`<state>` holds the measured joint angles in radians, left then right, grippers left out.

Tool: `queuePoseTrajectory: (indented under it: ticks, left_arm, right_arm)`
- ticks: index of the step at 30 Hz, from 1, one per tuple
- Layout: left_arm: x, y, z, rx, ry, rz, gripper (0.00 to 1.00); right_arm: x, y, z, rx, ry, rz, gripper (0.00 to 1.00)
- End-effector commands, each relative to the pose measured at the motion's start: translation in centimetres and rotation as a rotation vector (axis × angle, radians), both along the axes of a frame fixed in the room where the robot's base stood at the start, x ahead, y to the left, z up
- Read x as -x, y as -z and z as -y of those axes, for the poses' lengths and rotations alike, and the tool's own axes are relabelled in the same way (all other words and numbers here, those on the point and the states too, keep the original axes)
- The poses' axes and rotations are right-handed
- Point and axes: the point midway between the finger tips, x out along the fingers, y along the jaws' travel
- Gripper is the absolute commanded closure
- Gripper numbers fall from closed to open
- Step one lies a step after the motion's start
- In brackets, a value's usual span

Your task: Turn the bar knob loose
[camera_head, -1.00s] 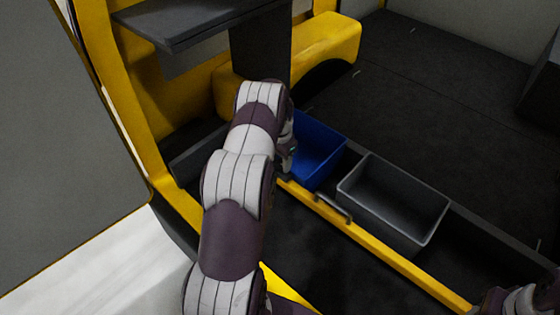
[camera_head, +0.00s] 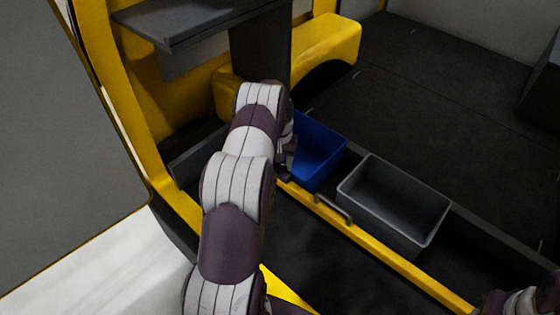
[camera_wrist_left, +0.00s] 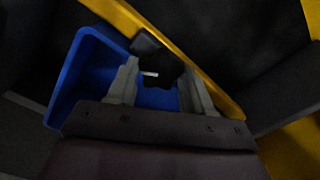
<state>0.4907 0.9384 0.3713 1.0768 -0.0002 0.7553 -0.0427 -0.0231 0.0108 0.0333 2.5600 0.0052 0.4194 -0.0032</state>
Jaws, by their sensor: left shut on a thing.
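A black star-shaped knob (camera_wrist_left: 160,70) shows between the two grey fingers in the left wrist view, beside the yellow bar (camera_wrist_left: 185,55). My left gripper (camera_wrist_left: 162,88) is shut on the knob. In the head view my left gripper (camera_head: 286,163) is at the upper left end of the yellow bar (camera_head: 375,243), beside the blue bin (camera_head: 320,150). My left arm and wrist hide the knob there. Part of my right arm shows in the lower right corner, but its gripper is out of the picture.
The blue bin also shows in the left wrist view (camera_wrist_left: 75,85), close by the left finger. An empty grey bin (camera_head: 393,205) stands to its right. A dark shelf (camera_head: 190,22) is above left.

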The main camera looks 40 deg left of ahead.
Motion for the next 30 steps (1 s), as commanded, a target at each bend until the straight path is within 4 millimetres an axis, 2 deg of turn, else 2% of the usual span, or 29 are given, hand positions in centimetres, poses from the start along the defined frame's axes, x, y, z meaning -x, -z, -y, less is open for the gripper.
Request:
queuePoseTrajectory:
  ticks: [12, 13, 15, 24, 26, 30]
  left_arm:
    - [-0.1, -0.1, -0.1, -0.002, -0.007, 0.004, 0.80]
    - [-0.1, -0.1, -0.1, -0.002, -0.007, 0.004, 0.39]
    - [-0.1, -0.1, -0.1, -0.001, -0.007, 0.003, 0.24]
    - [-0.1, -0.3, 0.0, -0.001, -0.006, 0.002, 0.24]
    - [-0.1, -1.1, 0.0, -0.001, -0.006, 0.003, 0.24]
    - [-0.1, -4.5, -0.1, -0.003, -0.006, 0.006, 0.24]
  right_arm:
    - [0.0, 0.0, 0.0, 0.000, 0.000, 0.000, 0.57]
    - [0.0, 0.0, 0.0, 0.000, 0.000, 0.000, 0.57]
    - [0.0, 0.0, 0.0, 0.000, 0.000, 0.000, 0.57]
    - [0.0, 0.0, 0.0, 0.000, 0.000, 0.000, 0.57]
    - [0.0, 0.0, 0.0, 0.000, 0.000, 0.000, 0.57]
    - [0.0, 0.1, 0.0, 0.000, 0.000, 0.000, 0.57]
